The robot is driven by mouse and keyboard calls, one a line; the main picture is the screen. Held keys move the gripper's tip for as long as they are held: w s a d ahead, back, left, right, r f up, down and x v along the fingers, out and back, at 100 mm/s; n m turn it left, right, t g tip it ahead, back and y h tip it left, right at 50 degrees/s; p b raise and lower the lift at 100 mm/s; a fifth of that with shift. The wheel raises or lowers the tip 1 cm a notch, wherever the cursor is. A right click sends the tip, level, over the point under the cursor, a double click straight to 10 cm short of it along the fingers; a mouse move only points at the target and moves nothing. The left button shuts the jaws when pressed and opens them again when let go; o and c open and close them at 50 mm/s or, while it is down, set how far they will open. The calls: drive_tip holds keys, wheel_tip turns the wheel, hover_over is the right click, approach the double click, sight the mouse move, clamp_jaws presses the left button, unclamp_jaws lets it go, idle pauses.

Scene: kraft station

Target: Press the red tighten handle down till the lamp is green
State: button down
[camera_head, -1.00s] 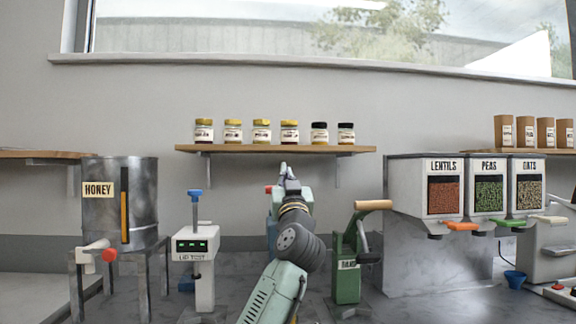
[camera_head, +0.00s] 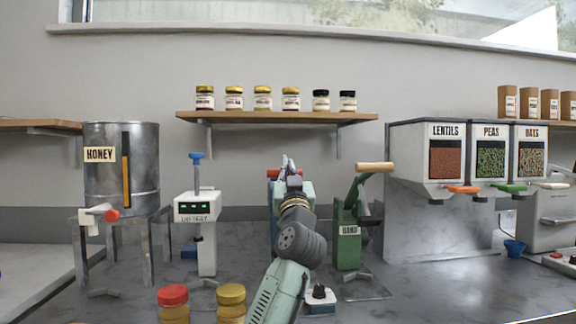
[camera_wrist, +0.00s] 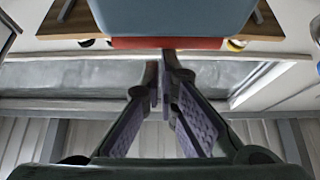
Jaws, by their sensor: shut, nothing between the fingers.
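The red handle (camera_head: 272,172) shows as a short horizontal bar on both sides of my gripper's tip in the head view. In the wrist view the red handle (camera_wrist: 165,43) spans the upper middle, against a blue body (camera_wrist: 170,18). My gripper (camera_head: 289,163) is shut and empty. In the wrist view its fingertips (camera_wrist: 160,80) point towards the red handle; whether they touch it I cannot tell. My arm hides most of the handle's machine, and I see no lamp on it.
To the left stand a lid tester (camera_head: 198,207) with small green lights and a honey tank (camera_head: 122,180). A green hand press (camera_head: 348,240) is close on the right. Two jars (camera_head: 173,300) and a small white-and-blue device with a dark knob (camera_head: 320,298) are in front. A jar shelf (camera_head: 277,119) is behind.

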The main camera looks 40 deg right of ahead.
drive_tip(key=shift+w+d+f, duration=0.1)
drive_tip(key=shift+w+f, duration=0.05)
drive_tip(key=shift+f, duration=0.25)
drive_tip(key=shift+w+d+f, duration=0.1)
drive_tip(key=shift+f, duration=0.3)
idle(0.7)
idle(1.9)
wheel_tip(320, 180, up, 5)
drive_tip(key=p, duration=0.4)
drive_tip(key=r+b+v, duration=0.1)
drive_tip(key=b+v, duration=0.3)
drive_tip(key=v, duration=0.7)
drive_tip(key=shift+s+a, duration=0.2)
drive_tip(key=shift+s, duration=0.15)
